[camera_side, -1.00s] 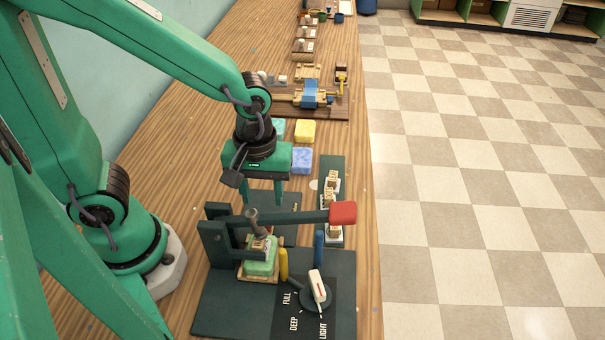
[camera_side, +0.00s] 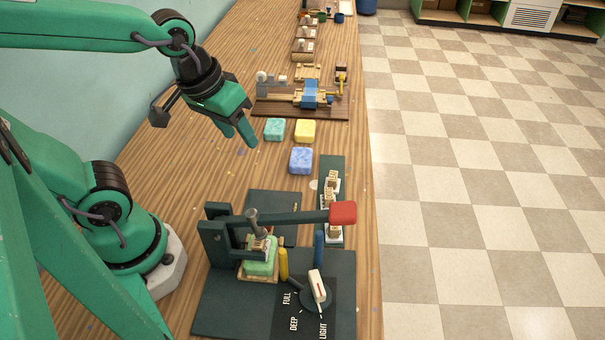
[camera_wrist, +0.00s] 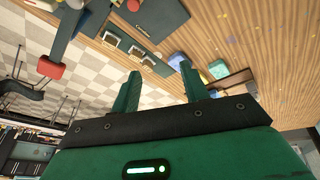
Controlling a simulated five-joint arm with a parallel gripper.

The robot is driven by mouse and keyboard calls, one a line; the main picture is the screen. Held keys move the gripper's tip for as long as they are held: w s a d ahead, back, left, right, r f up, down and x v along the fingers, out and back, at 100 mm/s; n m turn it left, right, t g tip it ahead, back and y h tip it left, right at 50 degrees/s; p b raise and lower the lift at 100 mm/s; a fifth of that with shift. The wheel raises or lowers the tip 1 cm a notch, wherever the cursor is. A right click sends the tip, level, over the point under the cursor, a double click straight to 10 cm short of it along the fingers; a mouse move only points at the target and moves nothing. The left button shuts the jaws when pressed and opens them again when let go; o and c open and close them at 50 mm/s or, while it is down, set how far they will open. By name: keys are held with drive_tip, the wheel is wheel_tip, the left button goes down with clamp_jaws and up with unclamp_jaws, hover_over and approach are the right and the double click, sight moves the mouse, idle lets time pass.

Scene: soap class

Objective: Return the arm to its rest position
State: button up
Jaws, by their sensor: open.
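My gripper (camera_side: 243,135) is green and hangs above the wooden table, to the left of the loose soaps. Its two fingers stand apart with nothing between them in the wrist view (camera_wrist: 163,90). A teal soap (camera_side: 274,129), a yellow soap (camera_side: 305,131) and a blue soap (camera_side: 301,160) lie on the table to its right, apart from it. A dark press (camera_side: 215,240) with a red-ended lever (camera_side: 343,213) stands in front. A green soap (camera_side: 262,265) sits under its stamp.
A dial (camera_side: 317,290) marked FULL, DEEP and LIGHT is at the press's front right. A dark rack (camera_side: 327,170) holds several stamps. A wooden fixture with a blue part (camera_side: 311,94) stands farther back. The table's left strip is clear; its right edge borders the checkered floor.

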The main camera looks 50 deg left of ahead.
drive_tip(key=a+r+m, duration=0.1)
drive_tip(key=s+r+m+t, duration=0.1)
drive_tip(key=a+r, duration=0.1)
drive_tip(key=shift+s+a+r+m+t, duration=0.3)
drive_tip(key=shift+a+m, duration=0.05)
drive_tip(key=shift+m, duration=0.05)
